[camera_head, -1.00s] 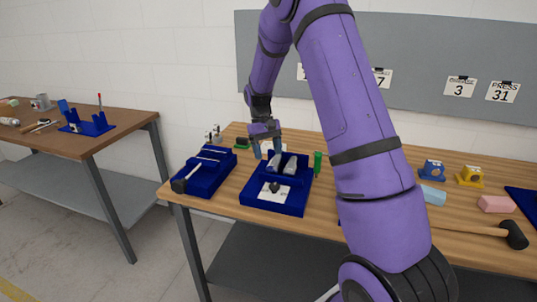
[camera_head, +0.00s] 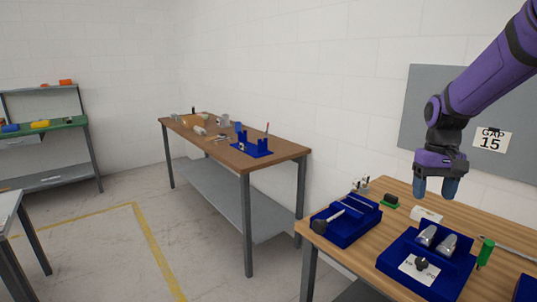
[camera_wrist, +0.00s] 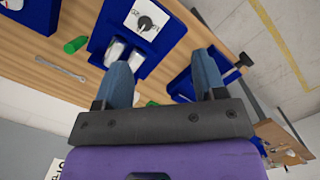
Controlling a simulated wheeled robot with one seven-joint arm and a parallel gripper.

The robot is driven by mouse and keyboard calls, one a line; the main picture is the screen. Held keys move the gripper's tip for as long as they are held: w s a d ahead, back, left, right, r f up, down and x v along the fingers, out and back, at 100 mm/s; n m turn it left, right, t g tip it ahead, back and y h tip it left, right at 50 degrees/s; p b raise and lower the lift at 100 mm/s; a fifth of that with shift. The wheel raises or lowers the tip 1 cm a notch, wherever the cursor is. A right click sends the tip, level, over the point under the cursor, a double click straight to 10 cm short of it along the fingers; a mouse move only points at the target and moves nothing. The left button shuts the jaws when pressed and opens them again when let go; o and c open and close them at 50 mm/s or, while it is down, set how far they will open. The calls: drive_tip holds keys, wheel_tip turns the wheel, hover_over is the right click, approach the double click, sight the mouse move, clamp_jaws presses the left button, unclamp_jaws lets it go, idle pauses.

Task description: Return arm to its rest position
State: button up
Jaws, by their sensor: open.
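My gripper (camera_head: 436,188) hangs above the back of the wooden workbench (camera_head: 489,225) at the right of the head view. Its blue fingertips point down and stand apart with nothing between them. Below it is a blue fixture (camera_head: 448,283) with two grey rounded pieces and a white dial plate (camera_head: 418,269). The wrist view shows the open fingers (camera_wrist: 163,80) at its lower middle, with the blue fixture (camera_wrist: 150,52) beyond them. My gripper is apart from the fixture and the bench top. Most of my purple arm runs out of the head view at upper right.
A blue tray (camera_head: 343,228) with a black-headed tool is left of the fixture. A grey wall panel (camera_head: 415,124) with a "GAP 15" card is behind my arm. Another wooden table (camera_head: 283,147) stands further left, with open floor before it.

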drive_tip(key=s+a+r+t, duration=0.2)
drive_tip(key=s+r, duration=0.1)
drive_tip(key=s, duration=0.5)
drive_tip(key=s+a+r+t, duration=0.2)
drive_tip(key=s+a+r, duration=0.1)
drive_tip(key=s, duration=0.5)
drive_tip(key=s+a+r+n+t, duration=0.1)
drive_tip(key=s+a+r+t, duration=0.1)
drive_tip(key=s, duration=0.6)
drive_tip(key=shift+a+r+t, duration=0.3)
drive_tip(key=shift+a+r, duration=0.3)
drive_tip(key=shift+r, duration=0.1)
drive_tip(key=shift+c, duration=0.4)
